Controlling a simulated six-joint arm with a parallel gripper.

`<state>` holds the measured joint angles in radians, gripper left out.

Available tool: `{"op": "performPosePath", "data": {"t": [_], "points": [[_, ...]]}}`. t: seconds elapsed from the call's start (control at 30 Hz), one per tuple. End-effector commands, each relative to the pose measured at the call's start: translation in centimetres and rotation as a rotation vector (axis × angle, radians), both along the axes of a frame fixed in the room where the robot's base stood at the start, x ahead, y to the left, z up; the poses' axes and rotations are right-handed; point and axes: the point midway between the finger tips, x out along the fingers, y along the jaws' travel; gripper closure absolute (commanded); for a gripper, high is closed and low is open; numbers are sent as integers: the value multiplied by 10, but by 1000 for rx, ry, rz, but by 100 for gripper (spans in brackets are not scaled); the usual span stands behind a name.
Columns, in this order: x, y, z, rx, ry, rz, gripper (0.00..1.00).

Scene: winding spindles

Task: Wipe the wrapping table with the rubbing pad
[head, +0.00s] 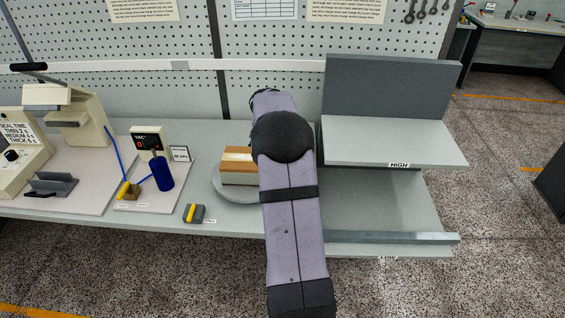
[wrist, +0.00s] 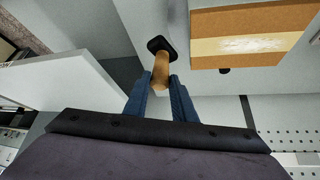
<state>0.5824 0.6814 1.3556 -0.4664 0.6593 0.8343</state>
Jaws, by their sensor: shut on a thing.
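My gripper (wrist: 162,82) has blue fingers shut on a tan wooden handle (wrist: 161,72) with a black foot (wrist: 160,45); this may be the rubbing pad. The foot is close to a pale grey surface; I cannot tell whether it touches. In the head view my arm hides the gripper and the held tool. A round grey plate (head: 226,190), perhaps the wrapping table, sits on the bench and is partly covered by my arm. A brown box (head: 237,178) with a pale tape band stands on it. The box also shows beside the tool in the wrist view (wrist: 240,57).
A grey block with a yellow bar (head: 194,213) lies left of the plate. A blue bottle-shaped tool (head: 161,174) and a sealing machine (head: 69,121) stand further left. A raised grey shelf marked HIGH (head: 370,145) is close on the right. A pegboard wall (head: 165,45) is behind.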

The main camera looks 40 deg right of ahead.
Motion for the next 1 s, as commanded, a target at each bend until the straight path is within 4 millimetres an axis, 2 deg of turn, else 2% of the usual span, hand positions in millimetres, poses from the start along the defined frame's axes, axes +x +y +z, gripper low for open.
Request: {"op": "performPosePath", "data": {"t": [0.2, 0.5, 0.8, 1.0], "points": [[34, 2, 43, 7, -2, 191, 100], [61, 27, 86, 14, 0, 547, 100], [64, 51, 94, 10, -3, 893, 100], [63, 57, 93, 4, -8, 1039, 100]]}}
